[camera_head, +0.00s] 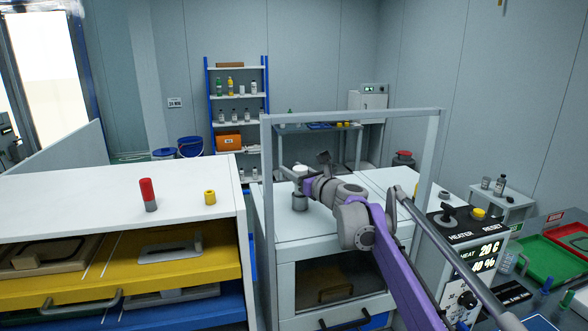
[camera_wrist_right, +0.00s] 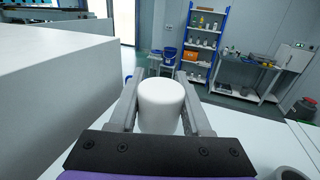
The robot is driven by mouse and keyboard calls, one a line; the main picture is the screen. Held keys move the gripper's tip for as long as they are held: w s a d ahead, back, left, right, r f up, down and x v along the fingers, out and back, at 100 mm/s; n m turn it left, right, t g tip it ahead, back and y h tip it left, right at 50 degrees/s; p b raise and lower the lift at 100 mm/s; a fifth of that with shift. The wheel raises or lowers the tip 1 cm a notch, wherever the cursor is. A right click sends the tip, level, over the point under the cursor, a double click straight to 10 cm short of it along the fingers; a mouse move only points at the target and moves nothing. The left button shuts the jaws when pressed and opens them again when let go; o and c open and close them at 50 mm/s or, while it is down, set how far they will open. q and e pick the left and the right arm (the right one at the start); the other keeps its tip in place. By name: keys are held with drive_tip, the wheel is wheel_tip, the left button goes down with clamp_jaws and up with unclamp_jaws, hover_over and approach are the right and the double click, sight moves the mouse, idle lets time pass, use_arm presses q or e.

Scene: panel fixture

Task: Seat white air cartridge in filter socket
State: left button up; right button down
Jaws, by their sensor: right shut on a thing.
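My right gripper (camera_head: 303,177) reaches in over the middle white cabinet and is shut on the white air cartridge (camera_wrist_right: 160,104). The cartridge is a smooth white cylinder, upright between the two grey fingers in the right wrist view; its top shows small in the head view (camera_head: 300,169). A short grey cylinder (camera_head: 300,202), which looks like the filter socket, stands on the cabinet top just below the gripper in the head view. A grey round part (camera_wrist_right: 291,173) is cut off at the lower right of the wrist view, apart from the cartridge. My left gripper is out of view.
A grey frame (camera_head: 350,114) arches over the middle cabinet. A red-and-grey cylinder (camera_head: 149,195) and a yellow ring-like part (camera_head: 210,197) stand on the left cabinet (camera_head: 100,184). A heater panel (camera_head: 470,245) stands at the right. Much of the middle cabinet top is clear.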

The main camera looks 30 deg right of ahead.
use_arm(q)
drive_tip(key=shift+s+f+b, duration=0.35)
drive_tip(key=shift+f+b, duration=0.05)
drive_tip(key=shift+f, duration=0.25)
use_arm(e)
drive_tip(key=shift+f, duration=1.7)
drive_tip(key=shift+c, duration=1.4)
unclamp_jaws()
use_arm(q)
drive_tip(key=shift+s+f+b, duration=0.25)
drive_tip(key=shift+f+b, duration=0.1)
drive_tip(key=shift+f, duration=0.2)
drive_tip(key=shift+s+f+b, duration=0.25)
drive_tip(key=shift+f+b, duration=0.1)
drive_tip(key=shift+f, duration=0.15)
use_arm(e)
drive_tip(key=s, duration=0.7)
drive_tip(key=s+d, duration=0.1)
drive_tip(key=s, duration=0.3)
drive_tip(key=shift+f, duration=0.1)
